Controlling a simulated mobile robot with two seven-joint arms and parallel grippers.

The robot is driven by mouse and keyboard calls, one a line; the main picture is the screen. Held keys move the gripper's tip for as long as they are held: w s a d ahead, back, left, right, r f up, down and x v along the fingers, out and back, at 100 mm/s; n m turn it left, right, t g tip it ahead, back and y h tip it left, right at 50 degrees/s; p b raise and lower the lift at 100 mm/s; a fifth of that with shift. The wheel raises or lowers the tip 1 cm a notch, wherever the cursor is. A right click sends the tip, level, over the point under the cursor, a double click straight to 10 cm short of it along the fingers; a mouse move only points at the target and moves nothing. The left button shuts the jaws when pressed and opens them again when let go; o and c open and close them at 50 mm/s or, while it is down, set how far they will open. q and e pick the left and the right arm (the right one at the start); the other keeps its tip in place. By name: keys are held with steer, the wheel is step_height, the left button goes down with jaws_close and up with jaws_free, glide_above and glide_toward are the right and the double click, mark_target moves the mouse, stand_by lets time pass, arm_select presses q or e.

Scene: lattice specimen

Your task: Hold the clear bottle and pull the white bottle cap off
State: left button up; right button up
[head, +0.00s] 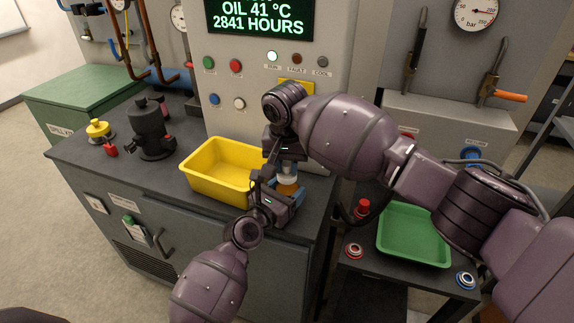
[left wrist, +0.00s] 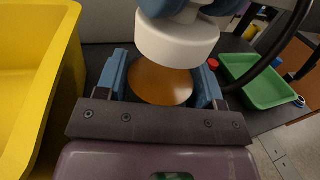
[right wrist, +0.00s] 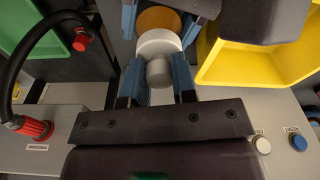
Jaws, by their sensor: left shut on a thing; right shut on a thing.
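The bottle (head: 289,188) shows orange-brown contents and stands upright near the counter's front right edge. My left gripper (head: 285,193) is shut around it from the front; in the left wrist view the blue fingers flank the bottle (left wrist: 160,84). The white cap (head: 287,177) is directly above the bottle and also shows in the left wrist view (left wrist: 178,42). My right gripper (right wrist: 158,70) comes down from above, shut on the narrower top knob of the cap (right wrist: 158,45). I cannot tell whether cap and bottle still touch. The clear bottle wall is mostly hidden.
A yellow bin (head: 215,180) stands close to the left of the grippers. A green tray (head: 413,235) lies on the lower bench at right, with a red-capped item (head: 362,207) and a black hose beside it. The control panel (head: 240,100) rises behind.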

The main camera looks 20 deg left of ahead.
mark_target(287, 163)
steer(key=shift+r, duration=2.9)
arm_select(q)
steer(key=o, duration=1.1)
